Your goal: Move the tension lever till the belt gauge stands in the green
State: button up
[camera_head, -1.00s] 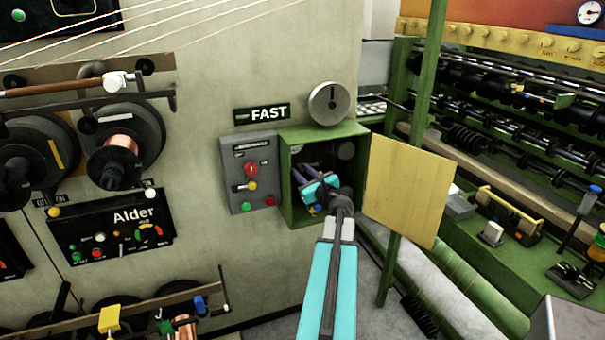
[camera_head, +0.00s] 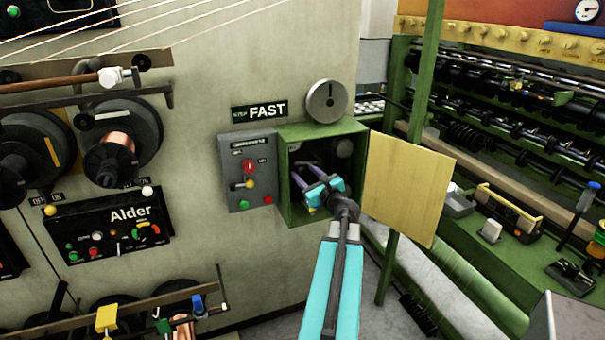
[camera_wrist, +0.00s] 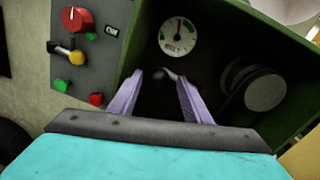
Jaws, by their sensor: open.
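In the head view my gripper (camera_head: 303,176) reaches into the open green box (camera_head: 367,130) on the machine wall. In the wrist view its two purple fingers (camera_wrist: 171,76) stand apart. A dark round knob (camera_wrist: 164,74), which looks like the lever's end, shows between the fingertips; I cannot tell if they touch it. The rest of the lever is hidden in shadow. The white belt gauge (camera_wrist: 178,38) is on the box's back wall, just beyond the fingers.
A round pulley (camera_wrist: 263,92) sits right of the fingers inside the box. A grey panel (camera_head: 240,170) with a red knob and buttons adjoins the box's left side. The yellow door (camera_head: 408,190) stands open at right, by a green post (camera_head: 425,90).

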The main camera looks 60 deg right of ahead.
jog(key=v, duration=0.7)
jog(key=shift+s+r, duration=0.15)
jog(key=shift+s, duration=0.15)
jog(key=p, duration=0.3)
jog(key=shift+s+a, duration=0.15)
jog(key=shift+s, duration=0.05)
jog(key=p+v, duration=0.2)
jog(key=p, duration=0.8)
jog(key=shift+s+a+p, duration=0.1)
jog(key=shift+a+p, duration=0.05)
jog(key=shift+p, duration=0.45)
dwell(0.6)
